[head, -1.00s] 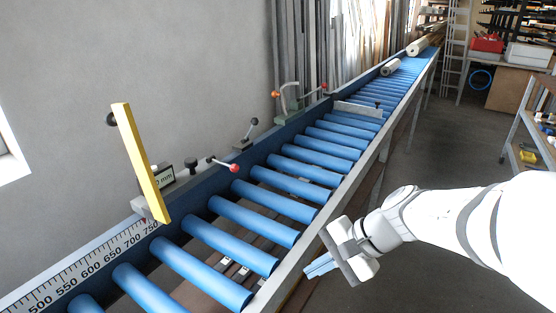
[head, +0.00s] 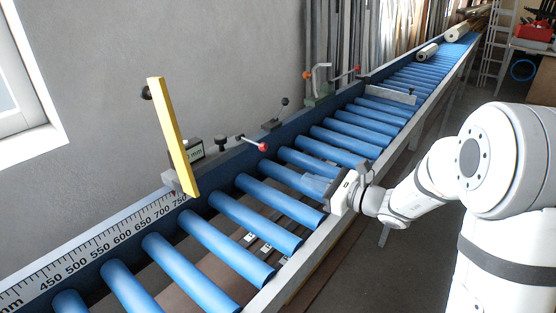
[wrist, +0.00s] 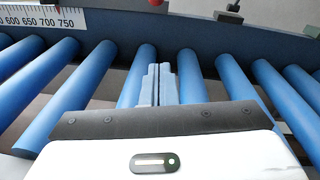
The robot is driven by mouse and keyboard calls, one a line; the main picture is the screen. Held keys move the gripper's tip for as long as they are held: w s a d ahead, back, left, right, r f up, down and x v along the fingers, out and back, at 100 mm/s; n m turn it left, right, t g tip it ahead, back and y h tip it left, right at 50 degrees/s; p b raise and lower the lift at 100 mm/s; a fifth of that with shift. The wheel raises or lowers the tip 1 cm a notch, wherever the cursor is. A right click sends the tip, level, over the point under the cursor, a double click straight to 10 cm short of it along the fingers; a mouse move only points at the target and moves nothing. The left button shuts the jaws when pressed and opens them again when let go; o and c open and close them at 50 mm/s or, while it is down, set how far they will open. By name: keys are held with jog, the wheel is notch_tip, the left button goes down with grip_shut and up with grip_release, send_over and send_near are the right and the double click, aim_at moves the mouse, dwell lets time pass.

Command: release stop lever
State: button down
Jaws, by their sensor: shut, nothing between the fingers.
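A lever with a red ball knob (head: 250,144) sits on the back rail beside the length stop, which has a small display (head: 192,152) and an upright yellow bar (head: 173,135). The red knob also shows at the top edge of the wrist view (wrist: 156,2). My gripper (head: 313,186) is over the rollers near the front rail, to the right of and nearer than the red knob, and apart from it. Its light blue fingers (wrist: 159,82) are together and empty, pointing toward the back rail.
Blue rollers (head: 240,220) run between a scaled back rail (head: 110,243) and a grey front rail (head: 312,243). A black-knobbed lever (head: 279,110) and a clamp with red and orange knobs (head: 323,85) stand farther along the back rail.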

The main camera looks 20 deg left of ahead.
aim_at(253, 143)
jog(key=w+a+r+p, duration=0.2)
jog(key=w+a+p, duration=0.1)
jog(key=a, duration=0.8)
jog(key=shift+r+p, duration=0.4)
jog(key=shift+p, duration=0.3)
jog(key=shift+d, duration=0.1)
